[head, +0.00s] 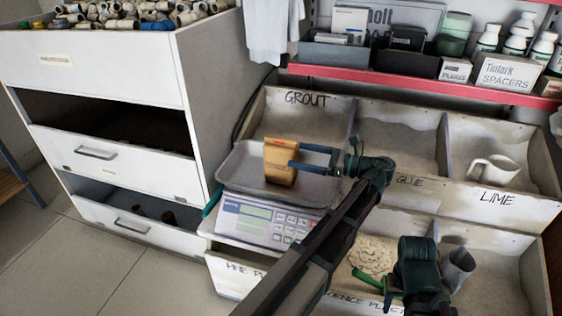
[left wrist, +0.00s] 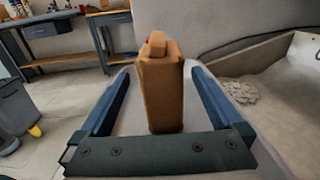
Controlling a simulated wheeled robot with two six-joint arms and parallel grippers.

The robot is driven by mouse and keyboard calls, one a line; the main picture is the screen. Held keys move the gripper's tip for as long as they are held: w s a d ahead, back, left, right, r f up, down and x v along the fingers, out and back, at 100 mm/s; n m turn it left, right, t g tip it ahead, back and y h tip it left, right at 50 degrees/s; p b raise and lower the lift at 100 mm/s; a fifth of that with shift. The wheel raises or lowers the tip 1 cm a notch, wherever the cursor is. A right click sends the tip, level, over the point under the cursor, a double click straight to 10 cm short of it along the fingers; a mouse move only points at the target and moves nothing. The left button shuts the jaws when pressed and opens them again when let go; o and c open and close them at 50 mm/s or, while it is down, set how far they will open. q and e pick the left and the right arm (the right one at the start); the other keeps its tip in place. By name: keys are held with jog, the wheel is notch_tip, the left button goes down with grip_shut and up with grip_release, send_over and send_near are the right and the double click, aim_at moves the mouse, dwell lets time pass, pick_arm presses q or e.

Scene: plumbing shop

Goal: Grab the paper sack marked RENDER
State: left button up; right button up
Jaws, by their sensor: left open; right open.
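A small tan paper sack (head: 281,171) stands upright on the metal pan (head: 232,172) of a scale; the faint marking on its front is too small to read. My left gripper (head: 292,154) is open, its two blue fingers reaching to the sack from the right. In the left wrist view the sack (left wrist: 160,92) stands between the spread fingers (left wrist: 158,95), with a visible gap on each side. My right gripper (head: 418,268) is low over the front bins; its fingers are hard to make out.
The scale (head: 262,222) stands beside a white drawer cabinet (head: 195,100). Labelled bins for grout (head: 305,98), glue and lime lie behind and to the right. A white mug (head: 495,170) sits in the lime bin. A red-edged shelf (head: 400,86) with boxes and bottles is above.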

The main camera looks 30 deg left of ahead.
aim_at(281, 149)
pick_arm(q)
jog(key=shift+s+a+r+p, duration=0.1)
jog(key=shift+s+a, duration=0.1)
jog(key=shift+a, duration=0.85)
jog(key=shift+s+a+r+p, duration=0.1)
jog(key=shift+s+a, duration=0.1)
jog(key=shift+a, duration=0.9)
jog(key=shift+s+a+r+p, duration=0.1)
jog(key=shift+s+a, duration=0.1)
jog(key=shift+a, duration=0.85)
grip_shut()
